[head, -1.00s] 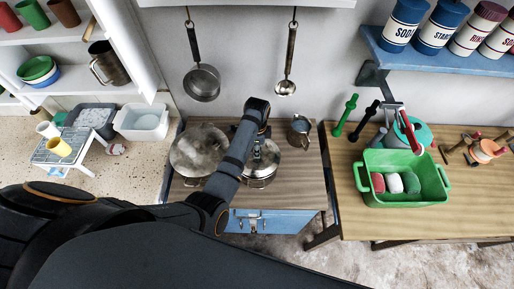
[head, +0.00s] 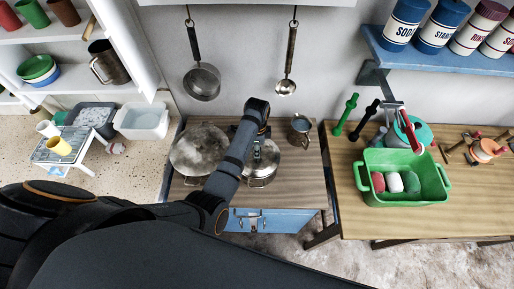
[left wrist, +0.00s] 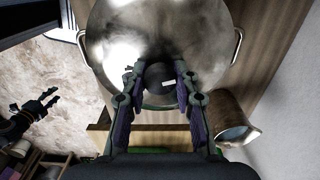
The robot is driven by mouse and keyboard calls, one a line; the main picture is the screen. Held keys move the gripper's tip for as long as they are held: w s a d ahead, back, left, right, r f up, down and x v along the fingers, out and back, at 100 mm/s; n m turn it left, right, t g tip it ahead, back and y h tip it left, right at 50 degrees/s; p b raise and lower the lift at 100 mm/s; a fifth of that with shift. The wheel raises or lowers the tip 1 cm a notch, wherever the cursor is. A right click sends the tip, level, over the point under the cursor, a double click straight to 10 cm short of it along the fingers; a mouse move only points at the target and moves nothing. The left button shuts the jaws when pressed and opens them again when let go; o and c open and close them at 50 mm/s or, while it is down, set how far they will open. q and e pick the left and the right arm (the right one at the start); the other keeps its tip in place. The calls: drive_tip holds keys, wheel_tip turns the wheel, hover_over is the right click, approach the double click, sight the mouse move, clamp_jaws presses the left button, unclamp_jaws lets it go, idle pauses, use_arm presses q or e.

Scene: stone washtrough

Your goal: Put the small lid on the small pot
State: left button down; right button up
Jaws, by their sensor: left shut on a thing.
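The small pot (head: 262,180) stands on the wooden worktop, right of a larger lidded pot (head: 198,150). The small lid (head: 270,157) is over the small pot's mouth; I cannot tell whether it is fully seated. In the left wrist view the lid (left wrist: 205,35) is a shiny metal disc, with pot handles showing on both sides. My left gripper (head: 257,150) is shut on the lid's dark knob (left wrist: 160,76), its fingers on both sides of it. The arm hides part of the pot. My right gripper (left wrist: 53,98) shows small in the left wrist view, fingers apart, empty.
A metal jug (head: 300,131) stands close right of the small pot. A pan (head: 202,82) and a ladle (head: 287,87) hang on the wall behind. A green tub (head: 405,190) sits on the right-hand table. The worktop's front right is clear.

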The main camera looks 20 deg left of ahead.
use_arm(q)
drive_tip(key=shift+f, duration=0.15)
drive_tip(key=shift+f, duration=0.35)
drive_tip(key=shift+f, duration=0.2)
idle(1.4)
drive_tip(key=c, duration=0.9)
unclamp_jaws()
drive_tip(key=shift+c, duration=0.2)
drive_tip(key=o, duration=0.5)
